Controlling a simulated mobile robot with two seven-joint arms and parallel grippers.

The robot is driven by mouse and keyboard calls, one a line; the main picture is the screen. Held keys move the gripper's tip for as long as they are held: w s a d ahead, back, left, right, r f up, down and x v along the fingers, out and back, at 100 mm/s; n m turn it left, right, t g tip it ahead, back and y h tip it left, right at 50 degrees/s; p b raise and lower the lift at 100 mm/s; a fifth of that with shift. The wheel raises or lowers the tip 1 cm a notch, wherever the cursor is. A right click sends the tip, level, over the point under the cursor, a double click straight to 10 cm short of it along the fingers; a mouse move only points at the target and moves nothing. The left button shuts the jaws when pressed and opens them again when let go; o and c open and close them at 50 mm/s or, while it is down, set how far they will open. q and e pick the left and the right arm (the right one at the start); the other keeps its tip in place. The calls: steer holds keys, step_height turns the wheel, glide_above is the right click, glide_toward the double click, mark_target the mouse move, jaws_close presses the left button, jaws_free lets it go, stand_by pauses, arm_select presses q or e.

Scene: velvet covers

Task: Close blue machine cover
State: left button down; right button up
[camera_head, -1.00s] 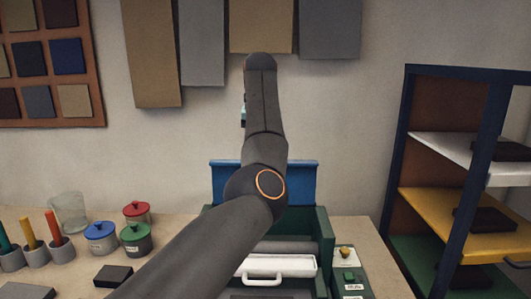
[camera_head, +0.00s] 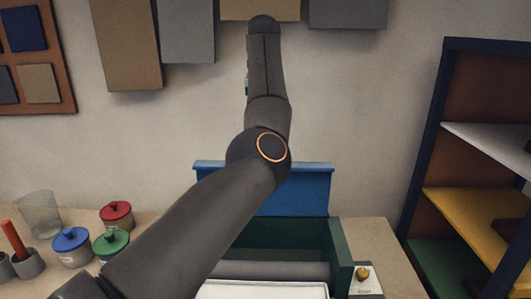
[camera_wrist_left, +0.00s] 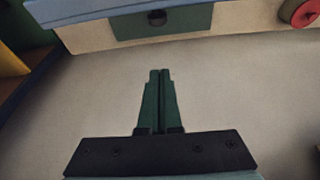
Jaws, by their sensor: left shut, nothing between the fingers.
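The blue cover (camera_head: 302,190) stands upright at the back of the green machine (camera_head: 340,250), so the machine is open. Inside the machine a grey roller and a white panel (camera_head: 265,290) show in the head view. My left arm crosses in front of the cover and hides part of it. The arm's far end is above the cover, against the wall; the gripper itself is mostly hidden there. In the left wrist view my left gripper (camera_wrist_left: 159,72) has its green fingers together, with nothing between them. My right gripper is in neither view.
Red, blue and green lidded jars (camera_head: 70,240) and a glass (camera_head: 40,213) stand left of the machine. A yellow knob (camera_head: 362,273) is at its right. A dark-blue shelf unit (camera_head: 430,130) stands further right. Fabric panels (camera_head: 185,35) hang on the wall above.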

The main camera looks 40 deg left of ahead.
arm_select(q)
step_height(320, 180, down, 9)
steer(key=s, duration=0.1)
steer(key=shift+d+p, duration=0.35)
steer(key=shift+d, duration=0.1)
stand_by(0.4)
steer(key=shift+f, duration=0.15)
